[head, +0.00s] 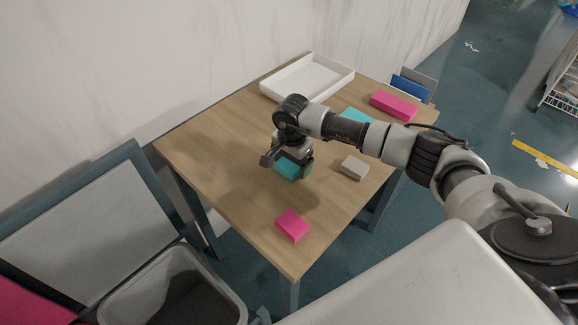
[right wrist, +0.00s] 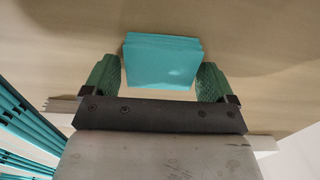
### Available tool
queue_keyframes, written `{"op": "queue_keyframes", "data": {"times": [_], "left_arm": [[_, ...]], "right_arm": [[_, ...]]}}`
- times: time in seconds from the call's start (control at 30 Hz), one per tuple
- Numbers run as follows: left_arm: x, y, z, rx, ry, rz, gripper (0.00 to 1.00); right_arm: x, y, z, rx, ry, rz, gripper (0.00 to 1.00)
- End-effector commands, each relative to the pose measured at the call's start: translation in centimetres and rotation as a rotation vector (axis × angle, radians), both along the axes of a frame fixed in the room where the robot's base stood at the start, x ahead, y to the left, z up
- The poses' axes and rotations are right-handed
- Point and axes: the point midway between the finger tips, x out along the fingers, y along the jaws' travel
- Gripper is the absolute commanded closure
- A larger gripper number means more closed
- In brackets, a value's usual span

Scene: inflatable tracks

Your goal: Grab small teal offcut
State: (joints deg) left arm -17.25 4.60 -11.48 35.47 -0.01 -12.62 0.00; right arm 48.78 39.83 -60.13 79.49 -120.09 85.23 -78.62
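The small teal offcut (head: 286,170) lies on the wooden table, partly hidden behind my right gripper in the head view. In the right wrist view the teal offcut (right wrist: 162,62) sits between and slightly beyond the two green fingertips. My right gripper (head: 292,166) is open over it, and the wrist view shows its fingers (right wrist: 160,78) apart, one on each side of the block with gaps. A second teal piece (head: 355,115) lies farther back, partly hidden by my right arm. My left gripper is not in view.
A white tray (head: 308,78) stands at the table's back. Pink blocks (head: 292,225) (head: 394,105) lie near the front and at the back right. A beige block (head: 354,167) lies right of the gripper. The table's left part (head: 205,140) is clear. A grey bin (head: 172,290) stands at front left.

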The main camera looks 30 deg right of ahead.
Motion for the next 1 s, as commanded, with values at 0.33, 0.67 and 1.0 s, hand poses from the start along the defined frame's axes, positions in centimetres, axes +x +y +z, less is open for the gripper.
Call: {"op": "queue_keyframes", "data": {"times": [0.33, 0.67, 1.0], "left_arm": [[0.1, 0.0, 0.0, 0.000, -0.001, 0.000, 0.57], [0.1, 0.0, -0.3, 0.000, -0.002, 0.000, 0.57], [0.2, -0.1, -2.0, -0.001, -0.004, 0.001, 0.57]], "right_arm": [[0.0, 0.0, 0.1, 0.000, -0.001, 0.000, 0.57], [0.1, 0.0, 0.8, 0.001, -0.003, 0.001, 0.57], [-2.6, -1.7, 5.6, -0.002, -0.002, 0.001, 0.57]]}}
